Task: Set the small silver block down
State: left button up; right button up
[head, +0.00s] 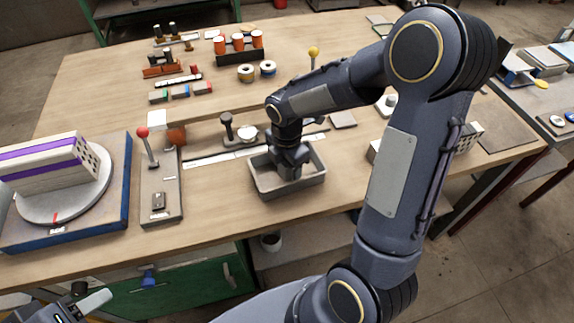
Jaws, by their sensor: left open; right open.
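My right gripper (291,172) points down into a grey open tray (262,190) at the front middle of the table. It is open; its fingertips are hard to make out against the tray floor. I cannot make out a silver block in the tray; the gripper hides part of the floor. A small grey metal block (158,201) sits on the narrow plate of a red-knobbed lever fixture (160,180), left of the tray. I cannot tell whether it is the small silver block. My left gripper (92,303) is open and empty at the lower left, in front of the table.
A hollow brick with purple stripes (45,165) lies on a round turntable (75,203) at the left. A dark-knobbed post (227,127) stands behind the tray. An orange-capped rack (240,52) and spools stand farther back. My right arm covers the table's right part.

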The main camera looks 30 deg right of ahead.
jog(key=shift+r, duration=0.45)
notch_tip(320, 180, up, 11)
jog(key=shift+r+p, duration=0.1)
jog(key=shift+p, duration=0.6)
jog(key=s+a+r+m+t+y, duration=0.1)
jog(key=s+a+m+t+y, duration=0.1)
jog(key=s+m, duration=0.6)
jog(key=s+a+r+m+t+y, duration=0.1)
jog(key=s+a+r+m+t, duration=0.1)
jog(key=s+m, duration=0.7)
jog(key=m+t, duration=0.1)
jog(key=m, duration=0.3)
jog(key=shift+m+t+y+p, duration=0.3)
jog(key=shift+y, duration=0.1)
jog(key=shift+a+r, duration=0.1)
